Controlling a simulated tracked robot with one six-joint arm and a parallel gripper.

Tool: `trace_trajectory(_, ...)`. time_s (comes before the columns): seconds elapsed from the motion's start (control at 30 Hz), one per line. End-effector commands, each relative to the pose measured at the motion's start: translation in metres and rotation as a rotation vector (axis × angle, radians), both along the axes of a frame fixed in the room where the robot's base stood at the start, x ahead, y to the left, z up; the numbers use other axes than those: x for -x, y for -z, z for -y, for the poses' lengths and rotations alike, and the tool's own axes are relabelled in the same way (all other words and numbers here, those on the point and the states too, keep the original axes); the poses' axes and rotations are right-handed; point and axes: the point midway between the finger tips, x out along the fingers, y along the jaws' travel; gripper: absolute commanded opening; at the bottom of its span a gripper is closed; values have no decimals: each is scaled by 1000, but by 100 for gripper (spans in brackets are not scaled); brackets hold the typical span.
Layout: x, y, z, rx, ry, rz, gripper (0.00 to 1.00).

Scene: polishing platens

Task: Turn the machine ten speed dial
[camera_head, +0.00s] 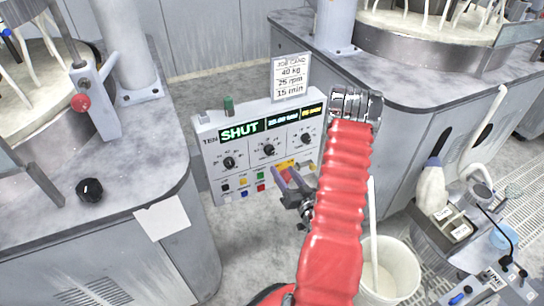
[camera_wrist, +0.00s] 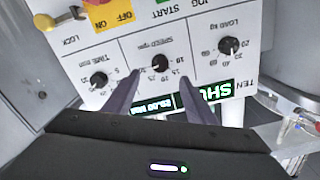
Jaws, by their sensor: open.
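The machine ten panel (camera_head: 212,150) is a white box marked TEN, with a green SHUT display and three black dials in a row. The speed dial (camera_head: 268,150) is the middle one; in the wrist view, where the panel appears upside down, it (camera_wrist: 160,63) is labelled SPEED rpm. My gripper (camera_head: 288,174) is in front of the panel's lower part. It is open and empty. In the wrist view its two dark fingers (camera_wrist: 160,77) point towards the speed dial, one on each side of it. I cannot tell whether they touch the dial.
The load dial (camera_wrist: 229,46) and time dial (camera_wrist: 99,79) flank the speed dial. Coloured buttons and a yellow ON/OFF switch (camera_wrist: 110,14) are close by. A job card (camera_head: 290,77) reads 40 kg, 25 rpm, 15 min. A white bucket (camera_head: 398,272) stands right of my arm.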

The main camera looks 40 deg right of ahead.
Motion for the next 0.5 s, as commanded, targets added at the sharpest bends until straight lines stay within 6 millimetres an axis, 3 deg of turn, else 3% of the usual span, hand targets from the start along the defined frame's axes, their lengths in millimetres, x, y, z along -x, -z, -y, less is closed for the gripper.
trace_trajectory(0.5, -77, 0, 22, 0, -1, 2, 51)
